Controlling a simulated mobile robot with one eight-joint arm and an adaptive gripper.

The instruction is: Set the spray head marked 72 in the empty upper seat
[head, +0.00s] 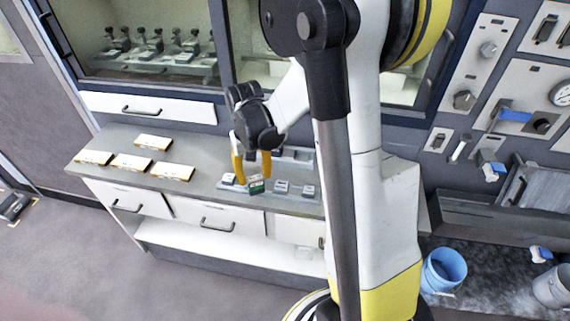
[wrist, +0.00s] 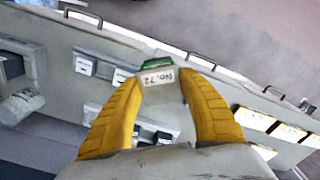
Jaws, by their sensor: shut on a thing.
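The spray head marked 72 (wrist: 158,77) is a grey block with a white "No. 72" label and a green part. In the wrist view it sits between the two yellow fingers of my gripper (wrist: 160,88). In the head view my gripper (head: 254,178) points down over the counter, shut on the spray head (head: 256,187), just over or at the front tray (head: 270,197). I cannot tell whether the head touches the tray. Other grey heads (head: 281,187) sit in the tray to the right. I cannot make out the empty upper seat for certain.
White-and-yellow cards (head: 131,163) lie on the counter (head: 200,150) at left. Behind a window above, several dark spray heads (head: 158,42) stand on a rack. A control panel (head: 510,95) is on the right wall. A blue bucket (head: 443,270) stands on the floor.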

